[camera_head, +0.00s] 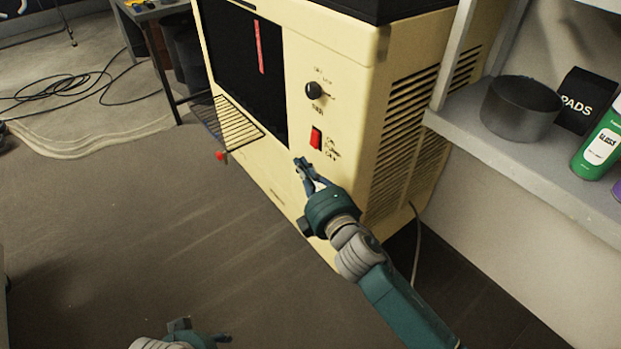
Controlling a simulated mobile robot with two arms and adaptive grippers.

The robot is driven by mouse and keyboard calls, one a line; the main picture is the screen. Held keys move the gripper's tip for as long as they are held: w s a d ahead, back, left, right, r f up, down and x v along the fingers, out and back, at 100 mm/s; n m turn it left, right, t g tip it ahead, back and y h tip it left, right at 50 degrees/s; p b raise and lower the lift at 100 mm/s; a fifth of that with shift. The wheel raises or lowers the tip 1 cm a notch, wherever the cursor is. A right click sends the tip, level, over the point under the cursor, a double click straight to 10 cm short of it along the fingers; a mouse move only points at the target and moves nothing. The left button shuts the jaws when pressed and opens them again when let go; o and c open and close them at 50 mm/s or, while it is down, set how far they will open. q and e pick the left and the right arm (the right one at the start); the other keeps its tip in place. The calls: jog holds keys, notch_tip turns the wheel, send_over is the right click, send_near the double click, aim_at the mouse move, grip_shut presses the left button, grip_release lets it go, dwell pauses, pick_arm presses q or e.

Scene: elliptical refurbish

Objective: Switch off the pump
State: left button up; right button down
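The pump is not clearly labelled; a cream machine (350,60) stands at the upper middle with a black front panel. On its face are a black round knob (314,91) and, below it, a red rocker switch (316,138) with small handwritten marks beside it. I cannot tell which way the rocker is set. My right gripper (302,166) is just below and left of the red switch, close to the machine's face and apart from the switch. Whether its fingers are parted is too small to tell. My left gripper (222,338) is at the bottom edge, partly cut off, far from the machine.
A slatted tray (226,120) and a red knob (221,155) stick out from the machine's front. A grey shelf (530,160) at right holds a dark round pot (520,108), a black PADS box and a green bottle (600,145). Cables lie at upper left.

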aim_at(315, 139)
pick_arm(q)
jog(key=shift+b+v, duration=0.45)
jog(key=shift+v, duration=1.3)
pick_arm(e)
jog(key=shift+w+d+f, duration=0.1)
jog(key=shift+w+d, duration=0.2)
jog(key=shift+w, duration=0.65)
jog(key=shift+w+d+f, duration=0.15)
jog(key=shift+w+d, duration=0.15)
jog(key=shift+w, duration=0.6)
jog(key=shift+w+d+f, duration=0.1)
jog(key=shift+w+d, duration=0.2)
jog(key=shift+w, duration=0.65)
jog(key=shift+d+f, duration=0.1)
pick_arm(q)
jog(key=shift+w+d+f+t+b, duration=0.15)
jog(key=shift+w+f+t+b, duration=0.35)
jog(key=shift+w+b, duration=0.3)
pick_arm(e)
jog(key=shift+w+d+f+n, duration=0.2)
jog(key=shift+w+d+n, duration=0.15)
jog(key=shift+n, duration=0.55)
pick_arm(q)
jog(key=shift+s, duration=0.15)
